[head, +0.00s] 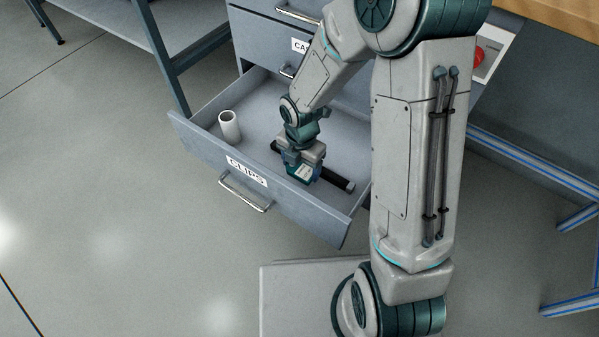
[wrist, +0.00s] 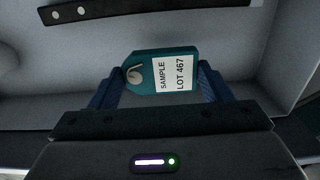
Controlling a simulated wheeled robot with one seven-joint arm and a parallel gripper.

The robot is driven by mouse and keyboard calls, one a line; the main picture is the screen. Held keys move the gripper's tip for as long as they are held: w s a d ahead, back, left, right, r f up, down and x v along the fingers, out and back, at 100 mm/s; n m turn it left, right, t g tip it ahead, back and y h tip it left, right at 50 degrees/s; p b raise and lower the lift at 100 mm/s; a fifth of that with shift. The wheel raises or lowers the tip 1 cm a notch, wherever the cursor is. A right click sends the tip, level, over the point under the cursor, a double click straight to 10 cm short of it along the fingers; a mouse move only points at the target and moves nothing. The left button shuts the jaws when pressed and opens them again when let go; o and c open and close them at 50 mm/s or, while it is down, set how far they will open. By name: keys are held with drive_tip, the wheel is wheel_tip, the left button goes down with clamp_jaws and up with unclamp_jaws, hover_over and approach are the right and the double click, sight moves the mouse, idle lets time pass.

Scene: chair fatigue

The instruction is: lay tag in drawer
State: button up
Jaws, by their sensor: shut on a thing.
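The tag (wrist: 162,72) is a teal plate with a hole at one end and a white label reading "SAMPLE LOT 467". My gripper (wrist: 160,82) is shut on it, with a blue finger at each side. In the head view my gripper (head: 302,172) is inside the open drawer (head: 190,137), labelled "CLIPS", near its front wall. The tag (head: 303,173) shows there under the jaws. Whether it touches the drawer floor I cannot tell.
A white cylinder (head: 229,126) stands in the drawer's left part. A dark bar (head: 338,181) lies beside my gripper, and in the wrist view a dark strip with holes (wrist: 100,8) lies beyond the tag. A closed drawer (head: 262,38) is above. The drawer's left floor is partly free.

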sight(301, 179)
drive_tip(key=shift+f+b, duration=1.4)
drive_tip(key=shift+f, duration=1.8)
drive_tip(key=shift+f, duration=0.15)
drive_tip(key=o, duration=1)
drive_tip(key=shift+c, duration=0.2)
